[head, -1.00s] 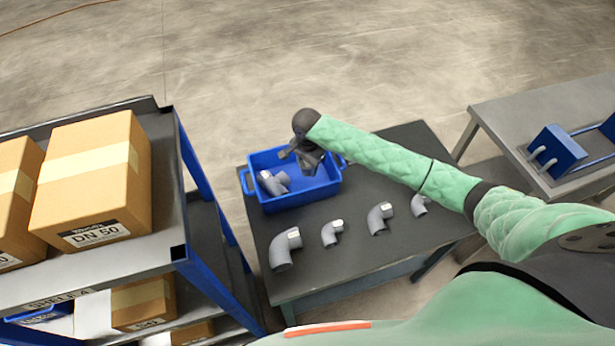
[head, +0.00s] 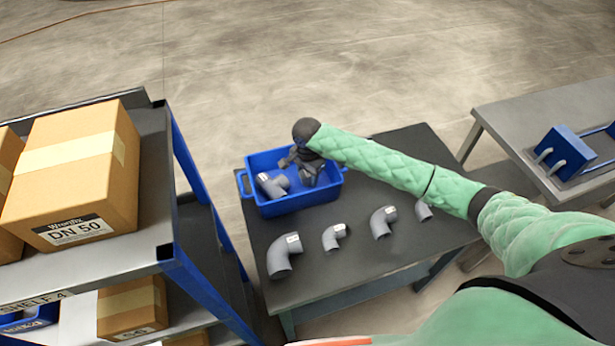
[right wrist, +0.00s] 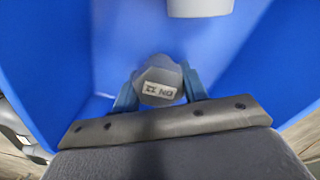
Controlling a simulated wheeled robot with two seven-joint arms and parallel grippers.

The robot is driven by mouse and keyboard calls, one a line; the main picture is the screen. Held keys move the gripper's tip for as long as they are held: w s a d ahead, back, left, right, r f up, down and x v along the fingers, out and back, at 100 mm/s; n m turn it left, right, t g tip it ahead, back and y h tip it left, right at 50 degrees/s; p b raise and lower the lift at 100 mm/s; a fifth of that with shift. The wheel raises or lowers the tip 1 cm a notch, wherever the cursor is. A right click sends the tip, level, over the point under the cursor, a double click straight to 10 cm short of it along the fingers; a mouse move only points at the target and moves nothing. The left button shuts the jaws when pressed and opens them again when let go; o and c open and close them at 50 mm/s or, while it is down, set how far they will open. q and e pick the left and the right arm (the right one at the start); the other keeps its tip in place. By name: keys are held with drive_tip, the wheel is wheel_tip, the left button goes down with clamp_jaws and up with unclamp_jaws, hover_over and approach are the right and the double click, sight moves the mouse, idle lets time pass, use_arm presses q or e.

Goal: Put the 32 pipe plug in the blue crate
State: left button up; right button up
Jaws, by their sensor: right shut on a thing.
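The blue crate (head: 302,203) stands at the far left of the dark table. My right gripper (head: 308,172) points down inside it, at its right side. In the right wrist view, the gripper (right wrist: 159,90) is shut on a small grey pipe plug (right wrist: 160,74) with a white label. The label is upside down and its number is too blurred to read. Blue crate walls (right wrist: 45,60) surround the plug; I cannot tell whether the plug touches the floor. A grey pipe fitting (head: 272,186) lies in the crate's left part. My left gripper is not in view.
Several grey elbows (head: 283,258) stand in a row along the table (head: 400,275). A shelf (head: 150,252) with cardboard boxes (head: 75,175) rises close on the left. Another table (head: 520,95) with a blue object (head: 562,150) is at the right.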

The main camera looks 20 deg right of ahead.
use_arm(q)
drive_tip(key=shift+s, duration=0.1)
use_arm(e)
drive_tip(key=shift+f, duration=0.1)
drive_tip(key=o, duration=1)
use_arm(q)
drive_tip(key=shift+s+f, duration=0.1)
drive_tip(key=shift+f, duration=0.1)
use_arm(e)
drive_tip(key=shift+r, duration=0.4)
wheel_tip(320, 180, up, 4)
drive_tip(key=shift+r+b, duration=0.1)
drive_tip(key=shift+b, duration=1.05)
wheel_tip(320, 180, up, 6)
drive_tip(key=shift+f+b, duration=0.25)
drive_tip(key=shift+b, duration=0.6)
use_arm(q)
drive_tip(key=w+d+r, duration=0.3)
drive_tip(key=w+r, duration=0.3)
use_arm(e)
drive_tip(key=shift+r, duration=0.9)
drive_tip(key=shift+f, duration=0.1)
